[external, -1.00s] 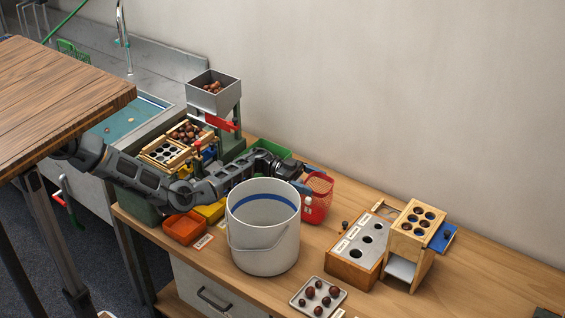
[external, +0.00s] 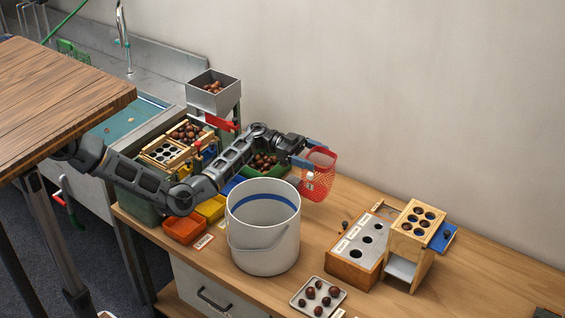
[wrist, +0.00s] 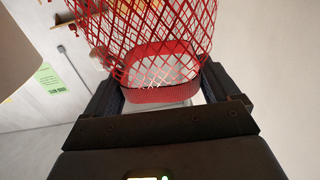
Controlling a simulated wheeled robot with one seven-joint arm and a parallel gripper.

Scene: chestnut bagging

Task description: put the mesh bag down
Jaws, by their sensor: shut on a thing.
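The red mesh bag (external: 319,180) has an open lattice and a solid red rim band. It is held up above the bench behind the white bucket, with a small pale tag on its side. My gripper (external: 313,160) is shut on the bag near its upper rim. In the wrist view the bag (wrist: 160,40) fills the top middle, and its red band (wrist: 160,93) sits between the fingers of my gripper (wrist: 160,100). I cannot tell what is inside the bag.
A white bucket (external: 263,245) stands in front of the bag. A wooden box with holes (external: 355,265) and a taller wooden stand (external: 411,240) are to the right. A tray (external: 301,292) of chestnuts lies at the front. Bare bench (external: 330,220) shows below the bag.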

